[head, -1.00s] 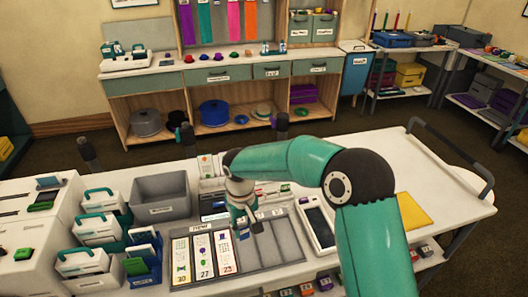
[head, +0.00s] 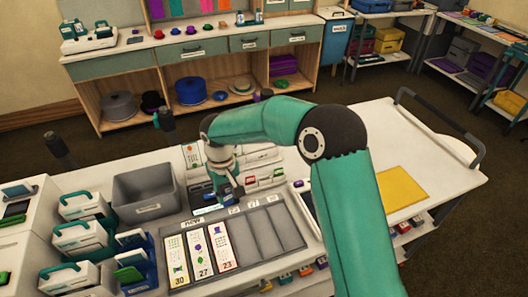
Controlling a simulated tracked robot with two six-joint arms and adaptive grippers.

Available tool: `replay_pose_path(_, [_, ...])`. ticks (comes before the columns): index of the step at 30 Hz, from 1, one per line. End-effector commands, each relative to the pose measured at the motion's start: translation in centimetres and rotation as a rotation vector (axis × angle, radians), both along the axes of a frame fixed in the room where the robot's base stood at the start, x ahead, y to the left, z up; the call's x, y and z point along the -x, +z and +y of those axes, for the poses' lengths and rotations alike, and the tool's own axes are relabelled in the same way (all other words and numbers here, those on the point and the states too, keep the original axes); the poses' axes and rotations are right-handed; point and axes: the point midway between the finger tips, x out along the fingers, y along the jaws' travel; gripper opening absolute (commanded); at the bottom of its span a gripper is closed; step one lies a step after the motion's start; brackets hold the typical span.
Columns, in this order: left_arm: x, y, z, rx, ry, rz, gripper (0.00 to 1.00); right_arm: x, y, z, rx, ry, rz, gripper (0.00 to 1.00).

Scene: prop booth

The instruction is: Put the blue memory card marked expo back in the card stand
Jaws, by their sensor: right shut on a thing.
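My right gripper (head: 228,202) is shut on a small blue item, which looks like the memory card. The fingers hide most of it, and I cannot read any marking. The gripper points down at the back edge of the grey sorting tray (head: 289,224). Just left of the fingers is a low dark holder with blue pieces (head: 201,190), which may be the card stand. I cannot tell whether the held item touches it. My left gripper is not in view.
The tray has three picture strips (head: 199,254) at left and bare lanes at right. A grey bin (head: 146,194) and white carriers with teal handles (head: 80,238) stand to the left. White and red items (head: 264,172) lie close behind the gripper. A yellow sheet (head: 400,188) lies at right.

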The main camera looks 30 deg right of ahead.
Motion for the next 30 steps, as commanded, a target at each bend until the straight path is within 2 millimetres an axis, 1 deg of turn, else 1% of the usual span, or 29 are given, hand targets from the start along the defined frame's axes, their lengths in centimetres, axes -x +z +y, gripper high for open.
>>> replay_pose_path(2, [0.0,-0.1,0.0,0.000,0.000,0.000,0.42,-1.1,0.2,-1.8,0.002,-0.030,-0.003,0.18])
replay_pose_path(5, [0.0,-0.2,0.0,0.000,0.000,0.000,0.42,-2.7,0.7,-5.1,0.005,-0.079,-0.003,0.18])
replay_pose_path(6, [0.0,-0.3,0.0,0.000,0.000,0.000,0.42,-3.3,1.0,-6.6,0.006,-0.102,-0.004,0.18])
replay_pose_path(7, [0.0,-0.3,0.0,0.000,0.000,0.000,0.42,-3.7,1.2,-7.7,0.006,-0.116,-0.004,0.18])
replay_pose_path(9, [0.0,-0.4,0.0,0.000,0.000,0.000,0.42,-4.3,1.6,-10.2,0.007,-0.151,-0.002,0.18])
replay_pose_path(12, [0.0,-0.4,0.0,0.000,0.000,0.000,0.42,-4.9,2.1,-13.1,0.007,-0.188,-0.001,0.18])
replay_pose_path(15, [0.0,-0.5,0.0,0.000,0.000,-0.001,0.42,-5.1,2.5,-14.9,0.006,-0.210,0.001,0.18])
replay_pose_path(18, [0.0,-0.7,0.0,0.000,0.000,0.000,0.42,-5.1,2.4,-15.6,0.006,-0.218,0.001,0.18])
replay_pose_path(23, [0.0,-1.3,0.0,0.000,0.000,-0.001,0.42,-5.1,1.8,-15.6,0.006,-0.217,0.002,0.18])
replay_pose_path(30, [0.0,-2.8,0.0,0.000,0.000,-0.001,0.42,-5.1,0.1,-15.5,0.006,-0.216,0.001,0.18])
